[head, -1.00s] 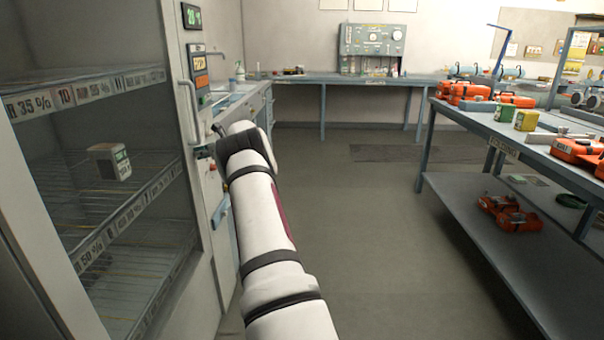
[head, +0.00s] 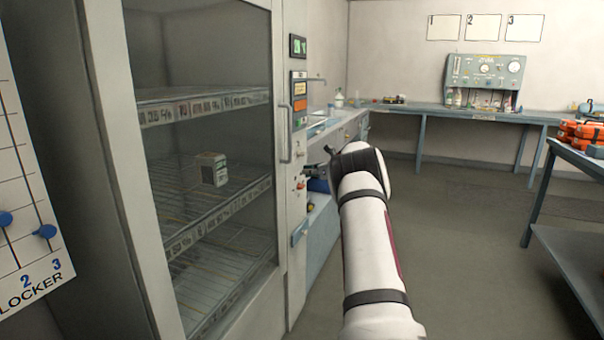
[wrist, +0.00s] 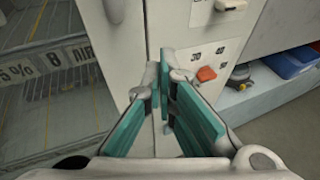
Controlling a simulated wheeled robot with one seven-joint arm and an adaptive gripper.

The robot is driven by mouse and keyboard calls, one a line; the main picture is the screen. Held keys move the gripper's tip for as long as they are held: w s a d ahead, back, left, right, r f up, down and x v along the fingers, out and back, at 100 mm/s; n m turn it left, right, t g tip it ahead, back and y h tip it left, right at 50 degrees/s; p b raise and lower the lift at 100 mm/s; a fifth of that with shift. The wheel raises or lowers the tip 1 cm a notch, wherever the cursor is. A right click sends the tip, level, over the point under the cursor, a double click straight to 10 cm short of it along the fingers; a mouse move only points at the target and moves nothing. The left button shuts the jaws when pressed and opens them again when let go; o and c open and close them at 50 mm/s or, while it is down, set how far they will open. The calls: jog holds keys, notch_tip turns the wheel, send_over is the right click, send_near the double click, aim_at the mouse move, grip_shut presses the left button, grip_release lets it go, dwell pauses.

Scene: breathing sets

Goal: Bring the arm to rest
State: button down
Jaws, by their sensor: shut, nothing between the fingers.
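My arm (head: 372,255) reaches forward from the bottom of the head view, its end beside the right edge of the tall glass-fronted cabinet. My gripper (wrist: 160,72) shows in the wrist view with its teal-lined fingers converging to meet at the tips. It is shut and empty. It points at the cabinet's pale side panel, which bears an orange button (wrist: 206,74). In the head view the gripper is mostly hidden behind the arm's dark wrist joint.
The cabinet (head: 285,200) stands close on the left, its door shut over wire shelves and a small box (head: 211,168). A locker board (head: 25,230) is at far left. A workbench (head: 560,152) with orange cases (head: 585,132) stands right. The floor (head: 470,250) between is clear.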

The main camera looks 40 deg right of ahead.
jog(key=s+d+r, duration=0.1)
jog(key=s+d, duration=0.1)
jog(key=s, duration=0.3)
jog(key=shift+s+d+r+p, duration=0.15)
jog(key=shift+s+r+p, duration=0.1)
jog(key=shift+r+p, duration=0.15)
